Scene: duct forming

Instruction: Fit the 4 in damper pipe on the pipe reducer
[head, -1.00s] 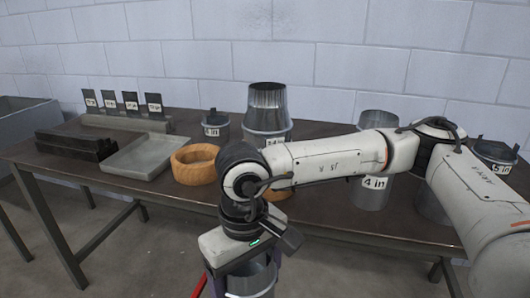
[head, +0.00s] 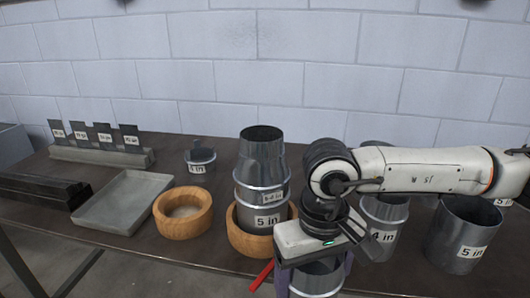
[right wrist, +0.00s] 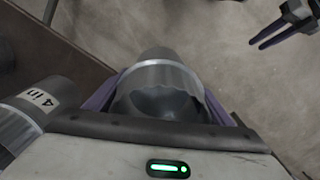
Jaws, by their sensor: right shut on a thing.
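My right gripper (head: 316,278) is shut on a grey metal pipe (head: 316,284), low in front of the table; the red handle (head: 262,275) beside it suggests the damper pipe. The pipe also shows between purple fingers in the right wrist view (right wrist: 165,75); its label is hidden. The pipe reducer (head: 262,170), with a partly readable label, sits narrow end up on a 5 in pipe (head: 262,212) standing in a wooden ring (head: 240,238). The held pipe is apart from it, lower and to the right. My left gripper (right wrist: 270,42) shows at the right wrist view's upper right, its opening unclear.
An empty wooden ring (head: 183,213) and a grey tray (head: 120,200) are left of the stack. A small 4 in piece (head: 200,160) stands behind. A 4 in pipe (head: 385,215) and a 5 in pipe (head: 462,232) stand at right. A label rack (head: 100,153) is at back left.

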